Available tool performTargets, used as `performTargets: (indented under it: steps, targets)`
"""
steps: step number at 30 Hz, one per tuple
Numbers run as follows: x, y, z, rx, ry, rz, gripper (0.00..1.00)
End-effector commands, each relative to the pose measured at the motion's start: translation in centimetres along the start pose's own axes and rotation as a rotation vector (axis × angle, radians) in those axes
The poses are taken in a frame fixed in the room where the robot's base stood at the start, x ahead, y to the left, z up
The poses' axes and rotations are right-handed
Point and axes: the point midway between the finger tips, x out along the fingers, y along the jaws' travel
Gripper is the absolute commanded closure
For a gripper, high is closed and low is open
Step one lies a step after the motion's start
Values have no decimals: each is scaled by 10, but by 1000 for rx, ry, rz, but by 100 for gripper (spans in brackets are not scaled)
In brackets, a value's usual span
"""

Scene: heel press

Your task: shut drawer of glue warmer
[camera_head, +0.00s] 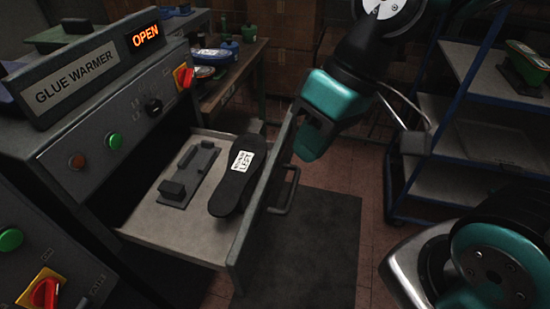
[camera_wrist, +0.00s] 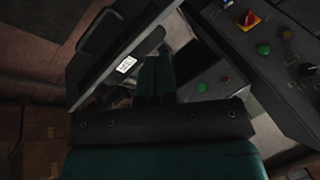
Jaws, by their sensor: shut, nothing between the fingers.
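The glue warmer (camera_head: 75,82) stands at the left, with its lit sign (camera_head: 146,35) reading OPEN. Its drawer (camera_head: 170,238) is pulled out, and the front panel (camera_head: 262,205) with its bar handle (camera_head: 287,192) faces right. The drawer holds a black sole (camera_head: 236,185) with a white LEFT label and a dark fixture (camera_head: 190,172). My gripper (camera_head: 310,148) is shut and empty, by the far end of the front panel. In the wrist view its fingers (camera_wrist: 156,72) overlap the drawer area, beside the front panel (camera_wrist: 118,55). I cannot tell whether they touch it.
A blue shelf cart (camera_head: 450,150) stands at the right, and a workbench (camera_head: 228,85) with small containers is behind the drawer. A dark mat (camera_head: 305,255) lies on the floor before the drawer, with open floor around it.

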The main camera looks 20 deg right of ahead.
Motion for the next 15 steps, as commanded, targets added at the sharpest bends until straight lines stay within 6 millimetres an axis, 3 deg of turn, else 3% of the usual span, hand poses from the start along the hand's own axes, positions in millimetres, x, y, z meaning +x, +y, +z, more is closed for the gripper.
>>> performTargets:
  steps: [3, 7, 12, 15]
  targets:
    - [27, 60, -29, 220, 58, -67, 100]
    - [52, 138, -48, 477, 169, -151, 100]
    - [79, 230, -44, 768, 324, -241, 100]
    - [89, 266, -35, 887, 393, -274, 100]
